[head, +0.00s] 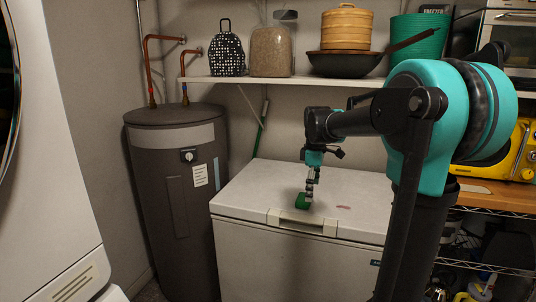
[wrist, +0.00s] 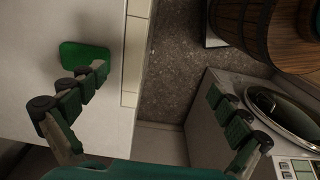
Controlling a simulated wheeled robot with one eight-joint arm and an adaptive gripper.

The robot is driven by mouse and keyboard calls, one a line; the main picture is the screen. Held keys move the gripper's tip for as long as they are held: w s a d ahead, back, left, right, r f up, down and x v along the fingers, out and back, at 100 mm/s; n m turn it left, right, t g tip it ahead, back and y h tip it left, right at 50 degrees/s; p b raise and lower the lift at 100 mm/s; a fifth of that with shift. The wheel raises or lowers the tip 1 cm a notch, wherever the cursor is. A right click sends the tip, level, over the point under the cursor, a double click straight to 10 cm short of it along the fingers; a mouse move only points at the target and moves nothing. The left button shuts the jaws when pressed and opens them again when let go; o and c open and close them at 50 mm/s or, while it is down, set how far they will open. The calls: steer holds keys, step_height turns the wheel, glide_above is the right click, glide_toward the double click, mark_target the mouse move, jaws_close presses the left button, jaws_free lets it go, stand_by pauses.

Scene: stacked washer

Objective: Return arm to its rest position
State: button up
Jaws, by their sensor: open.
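My arm reaches from the right in the head view, bent down over a white chest freezer (head: 330,187). My gripper (head: 309,196) hangs above the front of its lid. In the wrist view my gripper (wrist: 157,82) is open, its two fingers wide apart with nothing between them. A small green object (head: 302,203) lies on the lid close by the gripper. It also shows in the wrist view (wrist: 85,54) just beyond the left finger, which partly overlaps it. I cannot tell whether they touch.
A shelf (head: 262,80) with a wooden container (head: 346,29), jar and pan hangs above the freezer. A dark water heater (head: 178,200) stands left. A rack with a yellow appliance (head: 522,150) is at right. The wrist view shows a round-doored machine (wrist: 235,90) and wooden barrel (wrist: 245,22).

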steer(key=s+d+f+m+t, duration=0.2)
steer(key=s+f+m, duration=0.5)
steer(key=s+f, duration=0.3)
steer(key=s+d+f+m+t, duration=0.2)
steer(key=s+f+m, duration=0.5)
steer(key=s+f, duration=0.2)
steer(key=shift+s+f, duration=0.4)
steer(key=shift+s, duration=0.8)
